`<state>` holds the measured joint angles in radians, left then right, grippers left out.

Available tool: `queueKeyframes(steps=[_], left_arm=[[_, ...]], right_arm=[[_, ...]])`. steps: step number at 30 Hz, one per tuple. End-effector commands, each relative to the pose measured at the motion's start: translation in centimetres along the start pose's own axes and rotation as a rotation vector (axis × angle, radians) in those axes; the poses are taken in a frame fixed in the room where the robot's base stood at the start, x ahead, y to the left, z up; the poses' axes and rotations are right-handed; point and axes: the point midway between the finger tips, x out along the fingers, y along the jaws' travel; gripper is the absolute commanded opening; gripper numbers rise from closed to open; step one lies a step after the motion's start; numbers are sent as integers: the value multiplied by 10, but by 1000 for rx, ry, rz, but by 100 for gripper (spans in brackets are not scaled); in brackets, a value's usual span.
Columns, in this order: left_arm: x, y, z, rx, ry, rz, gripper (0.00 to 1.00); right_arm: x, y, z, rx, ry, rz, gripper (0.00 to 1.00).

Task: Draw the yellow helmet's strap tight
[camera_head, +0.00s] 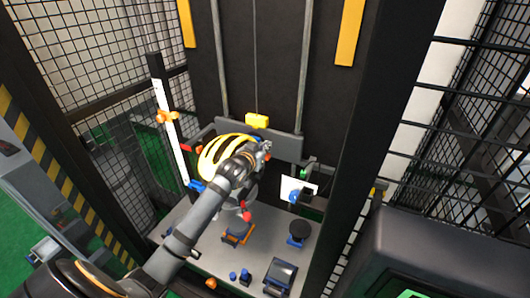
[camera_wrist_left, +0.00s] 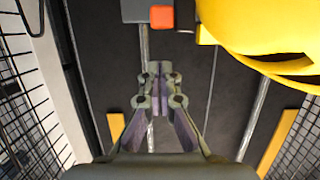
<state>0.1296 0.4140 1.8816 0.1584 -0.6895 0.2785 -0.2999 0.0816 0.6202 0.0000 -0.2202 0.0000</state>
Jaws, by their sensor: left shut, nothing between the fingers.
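The yellow helmet (camera_head: 213,152) with dark vents sits in the middle of the drop tower in the head view, partly behind my left arm. Its yellow shell (camera_wrist_left: 270,30) fills the upper right of the left wrist view. My left gripper (camera_head: 264,148) is at the helmet's right side in the head view. In the left wrist view its fingers (camera_wrist_left: 160,72) are closed together with nothing between them, beside the shell; I cannot tell if they touch it. I cannot make out the strap in either view. My right gripper is in neither view.
A white scale with an orange slider (camera_head: 167,117) stands left. A yellow block (camera_head: 257,121) hangs on a cable between two rods. A white card (camera_head: 305,186), a black disc on a blue base (camera_head: 300,229) and a dark boxy device (camera_head: 281,275) stand right. Mesh panels enclose the sides.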

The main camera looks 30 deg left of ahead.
Motion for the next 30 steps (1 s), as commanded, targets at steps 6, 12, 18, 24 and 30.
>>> queueKeyframes(steps=[6, 12, 18, 24, 30], left_arm=[[5, 0, 26, 0, -5, -1, 0], [6, -1, 31, 1, -3, -1, 0], [6, -1, 31, 1, -3, -1, 0], [11, -1, 53, -1, -6, -2, 0], [16, -1, 70, 0, -3, -1, 0]], right_arm=[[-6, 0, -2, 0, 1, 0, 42], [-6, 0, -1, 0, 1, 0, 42], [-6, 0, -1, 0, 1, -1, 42], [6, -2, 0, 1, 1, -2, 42], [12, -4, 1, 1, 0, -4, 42]])
